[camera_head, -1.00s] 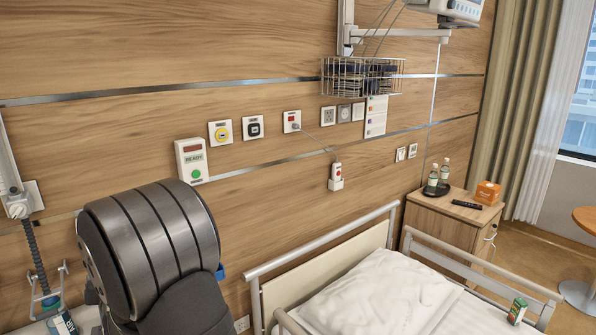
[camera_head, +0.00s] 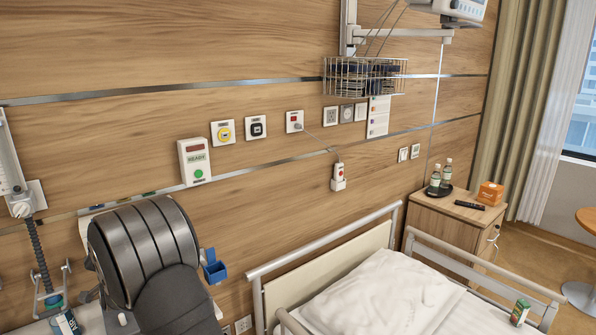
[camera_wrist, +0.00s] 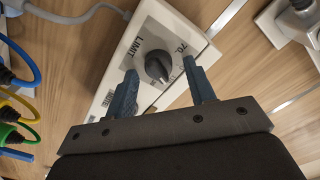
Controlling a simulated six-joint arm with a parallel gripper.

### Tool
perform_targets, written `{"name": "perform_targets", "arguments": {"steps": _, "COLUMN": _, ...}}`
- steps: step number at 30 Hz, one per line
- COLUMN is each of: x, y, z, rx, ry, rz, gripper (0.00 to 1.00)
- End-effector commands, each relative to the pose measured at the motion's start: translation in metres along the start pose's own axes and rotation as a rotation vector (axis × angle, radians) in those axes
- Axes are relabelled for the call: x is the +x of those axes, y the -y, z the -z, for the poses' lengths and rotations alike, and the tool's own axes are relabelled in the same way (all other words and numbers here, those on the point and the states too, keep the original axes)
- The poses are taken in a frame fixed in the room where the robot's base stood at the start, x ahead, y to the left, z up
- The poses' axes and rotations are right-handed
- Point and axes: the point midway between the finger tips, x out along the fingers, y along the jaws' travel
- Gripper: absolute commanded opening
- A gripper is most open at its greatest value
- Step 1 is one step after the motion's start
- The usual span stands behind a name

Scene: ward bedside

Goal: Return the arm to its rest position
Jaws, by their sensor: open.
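My arm (camera_head: 150,255), dark grey and ribbed, is at the lower left of the head view. It hides my gripper there. Beyond the fingers is a white wall panel (camera_wrist: 118,68) with a dark round dial (camera_wrist: 158,67) and the printed word LIMIT. The dial appears between the fingertips in the picture, but I cannot tell how far away it is.
Coloured cables (camera_wrist: 22,105) hang at the left of the wrist view. In the head view, a blue holder (camera_head: 215,268) is beside my arm, and a READY box (camera_head: 195,163) is above it. The bed rail (camera_head: 325,240) and pillow (camera_head: 382,290) are to the right.

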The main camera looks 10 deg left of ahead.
Motion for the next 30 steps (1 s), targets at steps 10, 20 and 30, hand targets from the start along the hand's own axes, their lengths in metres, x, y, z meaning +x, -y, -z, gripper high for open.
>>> {"name": "perform_targets", "arguments": {"steps": 10, "x": 0.000, "y": -0.002, "z": -0.001, "rx": 0.276, "ry": 0.000, "rz": -0.001, "gripper": 0.50}}
{"name": "perform_targets", "arguments": {"steps": 20, "x": -0.017, "y": -0.003, "z": -0.001, "rx": 0.471, "ry": 0.002, "rz": -0.003, "gripper": 0.50}}
{"name": "perform_targets", "arguments": {"steps": 30, "x": -0.053, "y": -0.003, "z": -0.001, "rx": 0.468, "ry": 0.002, "rz": -0.002, "gripper": 0.50}}
